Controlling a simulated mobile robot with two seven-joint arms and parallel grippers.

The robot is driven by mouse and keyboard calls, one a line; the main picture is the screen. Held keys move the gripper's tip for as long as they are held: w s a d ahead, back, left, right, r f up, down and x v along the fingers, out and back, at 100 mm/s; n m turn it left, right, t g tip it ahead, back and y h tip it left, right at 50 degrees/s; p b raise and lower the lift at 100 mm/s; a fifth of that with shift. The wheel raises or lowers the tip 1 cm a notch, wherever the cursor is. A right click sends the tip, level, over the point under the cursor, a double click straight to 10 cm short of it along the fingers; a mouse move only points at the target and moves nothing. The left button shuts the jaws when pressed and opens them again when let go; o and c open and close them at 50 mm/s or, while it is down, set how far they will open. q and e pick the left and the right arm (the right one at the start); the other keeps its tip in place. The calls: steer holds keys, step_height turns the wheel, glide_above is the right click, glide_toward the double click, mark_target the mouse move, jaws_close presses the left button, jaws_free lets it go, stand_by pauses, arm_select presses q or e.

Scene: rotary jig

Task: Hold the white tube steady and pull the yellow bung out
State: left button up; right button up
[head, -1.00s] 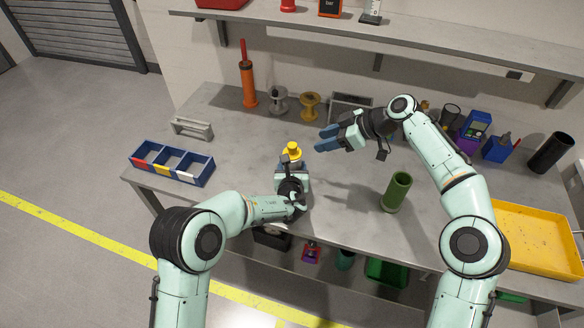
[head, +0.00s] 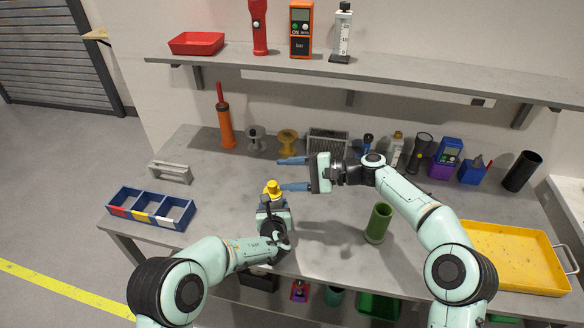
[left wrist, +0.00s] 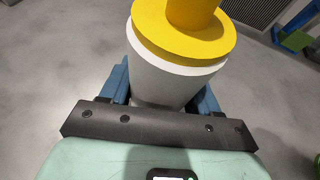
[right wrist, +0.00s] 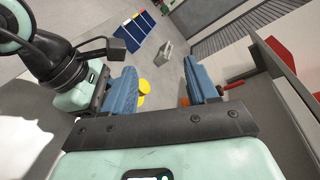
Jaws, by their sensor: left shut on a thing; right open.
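The yellow bung (head: 272,188) sits in the top of the white tube (left wrist: 165,80), with its flange against the rim. The tube is upright in the left wrist view; in the head view my left gripper (head: 271,203) mostly hides it. My left gripper is shut on the tube below the bung. My right gripper (head: 292,174) is open and empty, just right of the bung, with its fingers pointing left. In the right wrist view the bung (right wrist: 143,93) shows beyond the fingers, near the left finger and partly hidden by it.
A blue three-part bin (head: 150,209) and a grey bracket (head: 170,172) stand to the left. A green cup (head: 378,223) and a yellow tray (head: 510,257) are to the right. Spools, an orange tool (head: 225,128) and a grey box (head: 327,143) line the back, below a shelf (head: 370,72).

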steer(key=m+t, duration=0.1)
steer(key=m, duration=0.5)
steer(key=m+t+y, duration=0.1)
steer(key=m+y, duration=0.1)
steer(key=m, duration=0.5)
glide_toward(267, 190)
step_height(267, 190, up, 3)
steer(key=a, duration=0.3)
steer(key=x, duration=0.7)
steer(key=shift+w+f, duration=0.2)
steer(key=shift+w, duration=0.25)
jaws_close()
